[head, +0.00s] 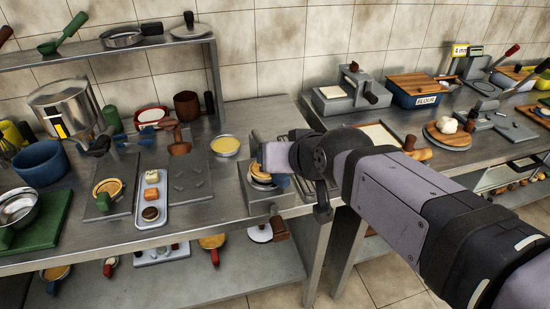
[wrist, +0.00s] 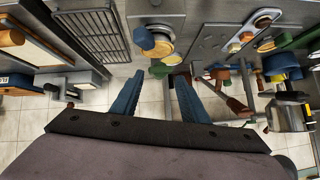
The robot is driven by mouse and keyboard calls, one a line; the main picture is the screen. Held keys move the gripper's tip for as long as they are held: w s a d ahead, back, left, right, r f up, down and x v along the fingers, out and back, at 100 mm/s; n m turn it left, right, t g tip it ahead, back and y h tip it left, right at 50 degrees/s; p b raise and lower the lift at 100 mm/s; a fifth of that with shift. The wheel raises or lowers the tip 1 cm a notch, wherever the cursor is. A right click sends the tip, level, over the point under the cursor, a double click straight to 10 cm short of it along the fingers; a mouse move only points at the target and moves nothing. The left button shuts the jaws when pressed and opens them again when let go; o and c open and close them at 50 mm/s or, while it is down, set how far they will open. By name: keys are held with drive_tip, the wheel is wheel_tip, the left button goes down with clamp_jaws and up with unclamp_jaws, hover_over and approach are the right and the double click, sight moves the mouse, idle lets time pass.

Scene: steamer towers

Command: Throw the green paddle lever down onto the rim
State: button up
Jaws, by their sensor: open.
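A green paddle lever (head: 103,202) stands at the front of the left steamer base, beside a round bamboo steamer (head: 108,187). I cannot make out its tilt. My arm partly hides this tower in the head view.
A tray of buns (head: 151,198) lies between the towers, right of the green lever. A yellow-filled pan (head: 225,146) and a wire rack (wrist: 90,35) are near my gripper. A blue bowl (head: 40,162) and a steel pot (head: 64,108) stand at the left.

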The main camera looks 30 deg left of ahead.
drive_tip(key=shift+r, duration=0.2)
drive_tip(key=c, duration=0.9)
wheel_tip(320, 180, up, 7)
drive_tip(key=p, duration=0.7)
drive_tip(key=shift+s, duration=0.1)
clamp_jaws()
drive_tip(key=s+d+f+p, duration=0.3)
drive_tip(key=d+p, duration=0.2)
drive_tip(key=p, duration=0.5)
drive_tip(key=shift+w+a+r+t+y, duration=0.25)
drive_tip(key=shift+w+r+t, duration=0.1)
drive_tip(key=shift+r, duration=0.2)
drive_tip(key=shift+w+a+r+t+y, duration=0.2)
drive_tip(key=shift+a+r+t, duration=0.1)
drive_tip(key=shift+r, duration=0.25)
drive_tip(key=shift+w+a+r+t+y, duration=0.25)
drive_tip(key=shift+w+r+t, duration=0.1)
drive_tip(key=shift+r, duration=0.2)
